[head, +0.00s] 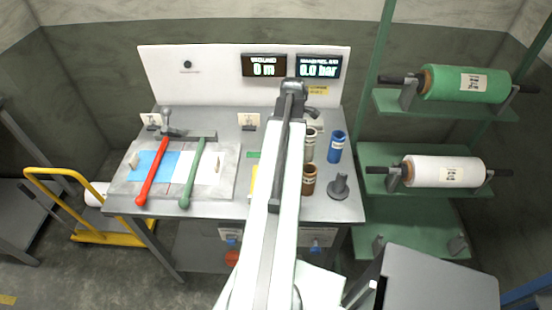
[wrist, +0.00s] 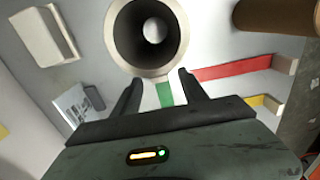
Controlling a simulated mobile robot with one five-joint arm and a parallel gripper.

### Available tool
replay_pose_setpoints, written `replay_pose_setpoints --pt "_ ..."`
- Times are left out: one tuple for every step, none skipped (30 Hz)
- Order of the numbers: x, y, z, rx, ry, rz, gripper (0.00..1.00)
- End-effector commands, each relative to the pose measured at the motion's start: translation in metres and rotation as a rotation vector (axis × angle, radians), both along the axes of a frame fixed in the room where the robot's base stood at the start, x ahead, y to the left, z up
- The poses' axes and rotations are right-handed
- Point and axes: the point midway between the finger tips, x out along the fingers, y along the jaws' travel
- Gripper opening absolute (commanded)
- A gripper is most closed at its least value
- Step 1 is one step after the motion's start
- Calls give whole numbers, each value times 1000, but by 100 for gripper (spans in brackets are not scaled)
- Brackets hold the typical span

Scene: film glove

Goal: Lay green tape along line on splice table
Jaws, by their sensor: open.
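The green tape strip (wrist: 165,94) shows in the wrist view between the fingers of my gripper (wrist: 160,92). The gripper is open, and I cannot tell whether either finger touches the strip. In the head view a small green patch (head: 253,154) beside my arm may be the same tape. The splice table (head: 122,190) is the pale board at the left of the bench, with blue film (head: 146,163) and white film (head: 207,172) on it. A red-handled bar (head: 154,172) and a green-handled bar (head: 193,174) lie across it. The line between the films is not clearly visible.
A red strip (wrist: 230,69) and a yellow strip (wrist: 262,102) lie right of the gripper. A hollow round core (wrist: 112,32) stands just ahead. A blue cylinder (head: 337,147), brown cylinder (head: 309,180) and grey stand (head: 339,187) occupy the bench's right side.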

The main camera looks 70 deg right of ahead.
Motion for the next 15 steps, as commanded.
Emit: replay_pose_setpoints --pt "1 -3 -19 0 0 0 51" --pt "1 -3 -25 0 0 0 51" --pt "1 -2 -31 0 0 0 51" --pt "1 -2 -34 0 0 1 51" --pt "1 -2 -36 0 0 1 51" --pt "1 -2 -37 0 0 1 51" --pt "1 -2 -37 0 0 1 51" --pt "1 -2 -36 0 0 1 51" --pt "1 -2 -34 0 0 1 51" --pt "1 -2 -33 0 0 1 51" --pt "1 -2 -33 0 0 1 51" --pt "1 -2 -33 0 0 1 51" --pt "1 -2 -33 0 0 1 43" --pt "1 -2 -33 0 0 1 34" --pt "1 -2 -33 0 0 1 23"
